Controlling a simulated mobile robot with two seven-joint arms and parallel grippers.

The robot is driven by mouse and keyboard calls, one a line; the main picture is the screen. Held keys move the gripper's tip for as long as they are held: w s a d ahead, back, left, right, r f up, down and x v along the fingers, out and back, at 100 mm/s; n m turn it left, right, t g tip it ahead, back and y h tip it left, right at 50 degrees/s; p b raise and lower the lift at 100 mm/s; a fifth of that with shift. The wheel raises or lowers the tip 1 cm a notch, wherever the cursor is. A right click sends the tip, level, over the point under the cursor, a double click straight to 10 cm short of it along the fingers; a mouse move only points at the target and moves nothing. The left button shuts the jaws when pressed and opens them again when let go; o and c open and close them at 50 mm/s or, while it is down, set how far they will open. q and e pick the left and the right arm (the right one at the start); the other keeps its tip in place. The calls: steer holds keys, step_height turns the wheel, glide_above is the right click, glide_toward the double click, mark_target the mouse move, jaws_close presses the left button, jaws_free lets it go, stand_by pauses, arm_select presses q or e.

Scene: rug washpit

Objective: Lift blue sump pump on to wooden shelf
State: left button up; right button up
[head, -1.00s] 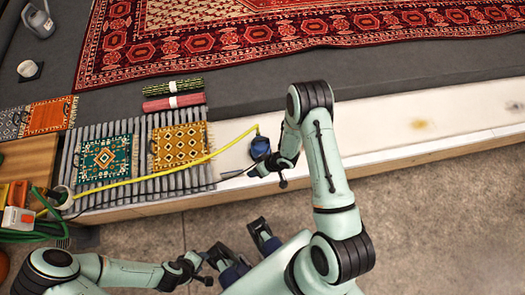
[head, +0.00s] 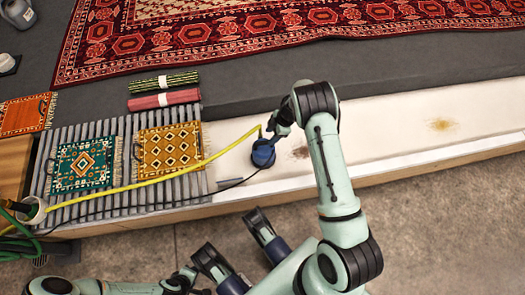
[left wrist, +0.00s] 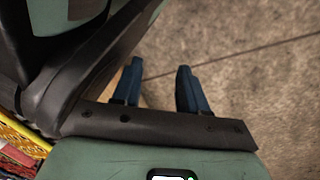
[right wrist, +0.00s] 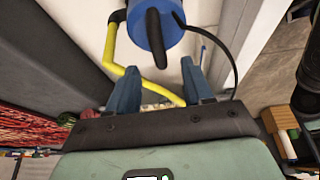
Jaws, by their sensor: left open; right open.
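The blue sump pump (head: 263,154) stands on the pale channel floor, joined to a yellow hose and a black cable. In the right wrist view, the pump (right wrist: 155,22) and its dark handle (right wrist: 154,45) lie just beyond the fingertips. My right gripper (right wrist: 158,66) is open and empty, close beside the pump; its fingers are hard to make out in the head view. My left gripper (left wrist: 156,66) is open and empty above the concrete floor. A brown wooden surface (head: 14,158), likely the shelf, shows partly at the left edge of the head view.
The yellow hose (head: 150,181) crosses a slatted grey rack (head: 120,125) with two small rugs. Rolled rugs (head: 165,99) and a large red rug (head: 250,28) lie behind. A green hose (head: 18,225) is at lower left.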

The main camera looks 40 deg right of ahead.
mark_target(263, 142)
steer(key=b+x, duration=0.2)
steer(key=x, duration=0.5)
steer(key=shift+w+b, duration=0.2)
steer(key=shift+b, duration=0.15)
steer(key=shift+w+a+f, duration=0.15)
steer(key=shift+a+f, duration=0.05)
steer(key=shift+f, duration=0.2)
jaws_close()
arm_select(q)
steer(key=s+f+g, duration=0.2)
steer(key=s+f, duration=0.1)
steer(key=s, duration=0.3)
steer(key=shift+s+a+f, duration=0.2)
steer(key=shift+a+f, duration=0.1)
steer(key=shift+a, duration=0.05)
arm_select(e)
steer(key=shift+w+r, duration=0.1)
